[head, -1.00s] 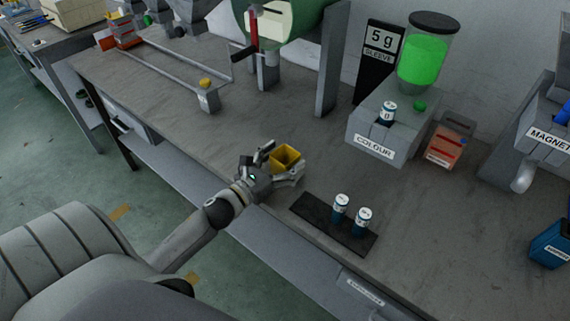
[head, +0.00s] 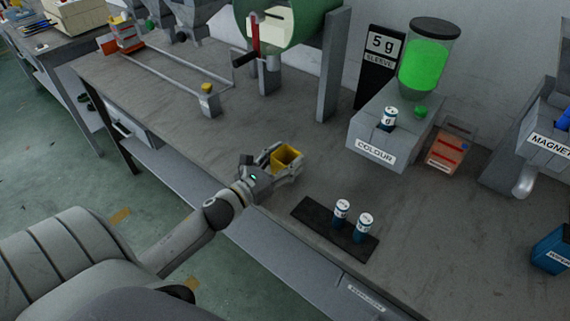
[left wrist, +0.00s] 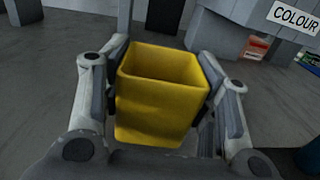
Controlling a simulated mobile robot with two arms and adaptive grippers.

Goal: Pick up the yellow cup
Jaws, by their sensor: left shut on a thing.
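The yellow cup (head: 286,157) is a square, open-topped cup near the front edge of the grey workbench. It looks empty inside. My left gripper (head: 281,161) is shut on it. In the left wrist view the yellow cup (left wrist: 160,95) stands upright between the two fingers of my left gripper (left wrist: 160,98), with a finger against each side. Whether its base touches the bench cannot be told. My right gripper is not in view.
A black tray (head: 310,213) with two blue-and-white cylinders (head: 352,220) lies just right of the cup. The colour dispenser (head: 378,140) and an orange box (head: 446,152) stand behind. A rail post (head: 208,101) stands back left. Bench space (head: 270,120) behind the cup is clear.

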